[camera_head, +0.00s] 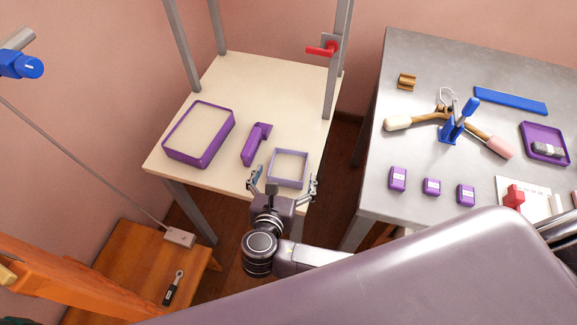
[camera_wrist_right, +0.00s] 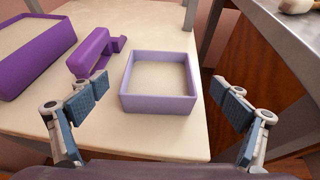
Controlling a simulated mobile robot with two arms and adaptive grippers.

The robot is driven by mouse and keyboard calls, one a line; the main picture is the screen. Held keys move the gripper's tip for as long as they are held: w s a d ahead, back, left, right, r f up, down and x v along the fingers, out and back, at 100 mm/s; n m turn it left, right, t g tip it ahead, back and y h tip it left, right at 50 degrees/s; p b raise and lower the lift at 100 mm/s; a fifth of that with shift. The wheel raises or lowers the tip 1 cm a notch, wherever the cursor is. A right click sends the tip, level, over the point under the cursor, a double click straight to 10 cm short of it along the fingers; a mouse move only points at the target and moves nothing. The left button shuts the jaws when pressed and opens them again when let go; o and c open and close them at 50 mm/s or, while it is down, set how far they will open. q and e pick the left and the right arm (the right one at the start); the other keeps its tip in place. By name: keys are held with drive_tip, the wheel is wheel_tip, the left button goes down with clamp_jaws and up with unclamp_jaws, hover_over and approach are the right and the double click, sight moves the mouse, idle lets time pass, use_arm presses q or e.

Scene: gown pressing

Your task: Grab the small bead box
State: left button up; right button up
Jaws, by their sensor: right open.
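The small bead box (camera_head: 289,167) is a light purple, square, open-topped box on the cream table, near its front right corner. In the right wrist view the box (camera_wrist_right: 160,104) sits between and ahead of my two spread fingers, apart from both. Its inside looks pale and flat. My right gripper (camera_head: 283,184) is open and empty at the table's front edge; its fingers also show in the right wrist view (camera_wrist_right: 163,108). My left gripper is not seen in either view.
A purple handled tool (camera_head: 255,145) lies just left of the box, and a larger purple tray (camera_head: 208,153) lies further left. Metal posts (camera_head: 333,70) stand at the table's back and right. A grey table (camera_head: 375,150) with tools stands across a gap at right.

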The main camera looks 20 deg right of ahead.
sight(292, 155)
drive_tip(key=x, duration=0.4)
drive_tip(key=shift+w+d+f+p, duration=0.15)
drive_tip(key=shift+w+f+p, duration=0.05)
drive_tip(key=shift+w+p, duration=0.15)
drive_tip(key=shift+w, duration=0.1)
drive_tip(key=shift+c, duration=0.9)
drive_tip(key=c, duration=1)
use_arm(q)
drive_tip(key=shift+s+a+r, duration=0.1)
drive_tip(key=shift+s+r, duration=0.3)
use_arm(e)
drive_tip(key=shift+c, duration=0.7)
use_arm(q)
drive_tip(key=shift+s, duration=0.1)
use_arm(e)
drive_tip(key=shift+r, duration=0.1)
